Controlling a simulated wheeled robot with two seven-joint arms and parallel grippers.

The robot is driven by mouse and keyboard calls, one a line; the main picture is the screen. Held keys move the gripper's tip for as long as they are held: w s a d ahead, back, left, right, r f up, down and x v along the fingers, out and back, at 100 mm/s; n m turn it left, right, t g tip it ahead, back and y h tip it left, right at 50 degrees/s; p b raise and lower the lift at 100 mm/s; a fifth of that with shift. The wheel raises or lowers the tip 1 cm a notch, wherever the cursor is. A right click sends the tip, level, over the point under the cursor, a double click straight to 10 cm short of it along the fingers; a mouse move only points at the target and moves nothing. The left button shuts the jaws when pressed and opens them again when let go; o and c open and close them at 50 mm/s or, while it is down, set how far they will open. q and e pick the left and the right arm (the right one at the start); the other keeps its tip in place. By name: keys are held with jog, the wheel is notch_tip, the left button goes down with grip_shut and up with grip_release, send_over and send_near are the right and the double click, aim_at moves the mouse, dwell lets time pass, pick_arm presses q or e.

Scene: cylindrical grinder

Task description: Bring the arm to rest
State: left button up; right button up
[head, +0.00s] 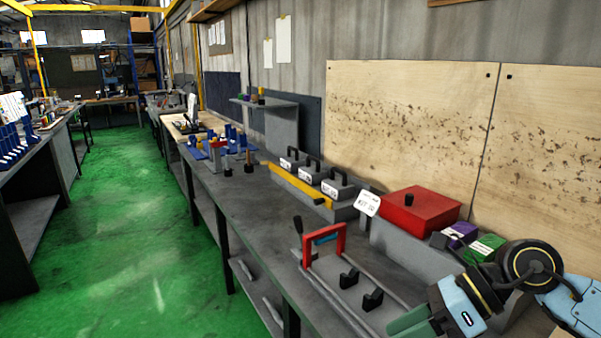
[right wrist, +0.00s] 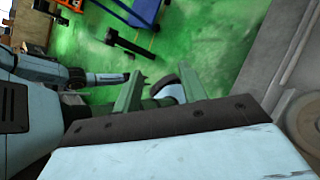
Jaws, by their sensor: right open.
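My right arm comes in from the lower right of the head view, light blue with dark joints and a yellow ring. Its gripper (head: 408,322) has green fingers, partly cut off by the bottom edge, over the front of the grey bench (head: 240,215). In the right wrist view the two green fingers (right wrist: 160,90) stand apart, with nothing visibly held between them. Light-blue and black parts of my own body show at the left of that view. I cannot make out my left gripper in either view.
A red-handled fixture with rails (head: 325,240) stands on the bench near my right gripper. Behind are a red box (head: 420,210), purple (head: 460,234) and green (head: 484,247) boxes, and handled grey blocks (head: 312,172). The green floor aisle (head: 135,240) left of the bench is clear.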

jog(key=w+a+r+m+t+y, duration=0.2)
jog(key=a+r+m+t+y, duration=0.55)
jog(key=r+m+t, duration=0.35)
jog(key=d+f+m+t+h, duration=0.2)
jog(key=d+f+m+h, duration=0.6)
jog(key=m, duration=0.6)
jog(key=d+f+m+t+h, duration=0.2)
jog(key=d+f+m+h, duration=0.3)
jog(key=f+m+h, duration=0.7)
jog(key=s+a+f+m+g+y, duration=0.1)
jog(key=s+f+m+g, duration=0.3)
jog(key=s+f+g, duration=0.45)
jog(key=s+a+f+m+g+y, duration=0.1)
jog(key=s+f+m+g, duration=0.35)
jog(key=s, duration=0.65)
notch_tip(320, 180, down, 24)
jog(key=s+f+n, duration=0.1)
jog(key=s+d+f+g, duration=0.1)
jog(key=s+f, duration=0.7)
jog(key=s+d+f+g+b, duration=0.1)
jog(key=s+d+f, duration=0.1)
jog(key=s+f, duration=0.6)
jog(key=shift+s+d, duration=0.25)
jog(key=shift+s, duration=0.2)
